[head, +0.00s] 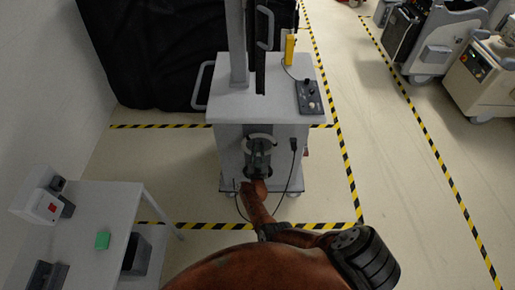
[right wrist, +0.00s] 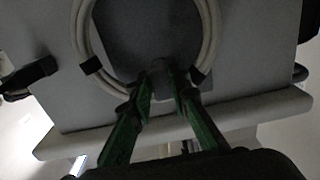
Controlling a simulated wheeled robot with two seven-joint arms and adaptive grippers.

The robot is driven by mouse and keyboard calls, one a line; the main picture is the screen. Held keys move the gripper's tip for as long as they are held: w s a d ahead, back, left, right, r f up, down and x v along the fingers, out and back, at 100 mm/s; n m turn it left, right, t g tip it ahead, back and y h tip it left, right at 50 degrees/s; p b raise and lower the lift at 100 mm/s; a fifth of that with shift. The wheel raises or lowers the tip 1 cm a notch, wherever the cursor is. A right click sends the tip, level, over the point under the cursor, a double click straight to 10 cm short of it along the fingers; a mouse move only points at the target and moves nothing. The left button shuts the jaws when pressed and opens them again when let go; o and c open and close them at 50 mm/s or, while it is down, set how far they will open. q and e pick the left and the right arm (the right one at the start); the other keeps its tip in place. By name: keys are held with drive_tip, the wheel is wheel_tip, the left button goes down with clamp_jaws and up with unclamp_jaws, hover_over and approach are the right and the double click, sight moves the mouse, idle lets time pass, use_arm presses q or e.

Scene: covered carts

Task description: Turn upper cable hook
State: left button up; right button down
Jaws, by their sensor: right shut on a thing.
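The cart (head: 232,141) stands upright in the middle of the head view, its front panel facing me. A light cable coil (head: 258,136) hangs on that panel; in the right wrist view the coiled cable (right wrist: 82,38) loops around the fingers' tips. My right gripper (head: 258,155) is at the panel, inside the coil. In the right wrist view its green fingers close on a small dark grey piece, the upper cable hook (right wrist: 161,68). The hook's turn angle is hard to tell, as the fingers and dim light hide much of it. My left gripper is not in view.
A black cable with a plug (head: 293,145) hangs on the cart's right side. A yellow device (head: 290,49) and a control box (head: 309,97) are on the cart's top. A grey table (head: 112,205) stands at lower left.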

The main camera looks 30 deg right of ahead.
drive_tip(key=c, duration=1.9)
unclamp_jaws()
drive_tip(key=shift+a, duration=0.1)
drive_tip(key=shift+o, duration=0.5)
